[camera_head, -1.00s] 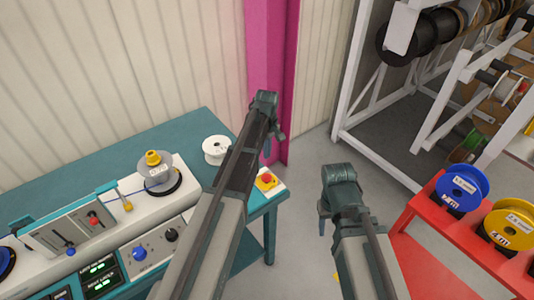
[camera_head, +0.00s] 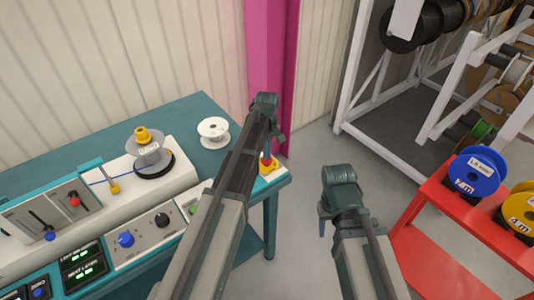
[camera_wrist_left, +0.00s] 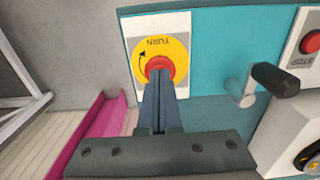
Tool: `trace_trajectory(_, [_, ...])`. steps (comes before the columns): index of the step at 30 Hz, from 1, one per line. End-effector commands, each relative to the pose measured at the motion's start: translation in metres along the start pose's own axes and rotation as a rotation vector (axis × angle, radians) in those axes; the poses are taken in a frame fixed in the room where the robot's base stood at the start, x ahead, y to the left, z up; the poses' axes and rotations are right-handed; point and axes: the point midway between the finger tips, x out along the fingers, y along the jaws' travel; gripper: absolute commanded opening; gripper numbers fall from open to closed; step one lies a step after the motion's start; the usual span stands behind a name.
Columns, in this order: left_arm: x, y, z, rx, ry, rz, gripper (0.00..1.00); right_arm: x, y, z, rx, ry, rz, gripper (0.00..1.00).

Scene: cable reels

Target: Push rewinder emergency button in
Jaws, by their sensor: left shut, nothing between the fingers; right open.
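The rewinder emergency button (camera_wrist_left: 160,66) is a red cap on a yellow round plate marked TURN, set in a white panel at the table's end. In the head view the button (camera_head: 267,160) shows beside my left forearm, partly covered by it. My left gripper (camera_wrist_left: 158,78) is shut and empty. Its fingertips overlap the lower part of the red cap in the left wrist view; I cannot tell whether they touch it. My right gripper (camera_head: 323,224) hangs over the floor, right of the table, open; its fingers are mostly hidden by the arm.
The teal table (camera_head: 205,110) carries the rewinder console (camera_head: 125,205), a grey spool (camera_head: 150,155) and a white spool (camera_head: 213,130). A pink pillar (camera_head: 270,60) stands behind. At right are a red stand (camera_head: 440,240) with blue and yellow reels and a white rack (camera_head: 365,130).

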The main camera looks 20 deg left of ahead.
Motion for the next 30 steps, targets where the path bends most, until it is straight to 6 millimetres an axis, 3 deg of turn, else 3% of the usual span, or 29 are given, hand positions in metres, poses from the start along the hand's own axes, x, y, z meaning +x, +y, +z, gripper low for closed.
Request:
trace_trajectory(8, [0.0,0.0,0.0,0.0,0.0,0.0,0.0,0.0,0.0,0.0,0.0,0.0,0.0,0.5])
trace_trajectory(17, [0.024,0.0,0.0,0.0,-0.001,0.0,0.0,0.024,-0.002,-0.001,0.0,0.0,0.0,0.5])
trace_trajectory(30, [0.023,-0.002,0.004,0.001,-0.005,-0.002,0.0,0.023,-0.002,-0.001,0.0,0.0,0.0,0.5])
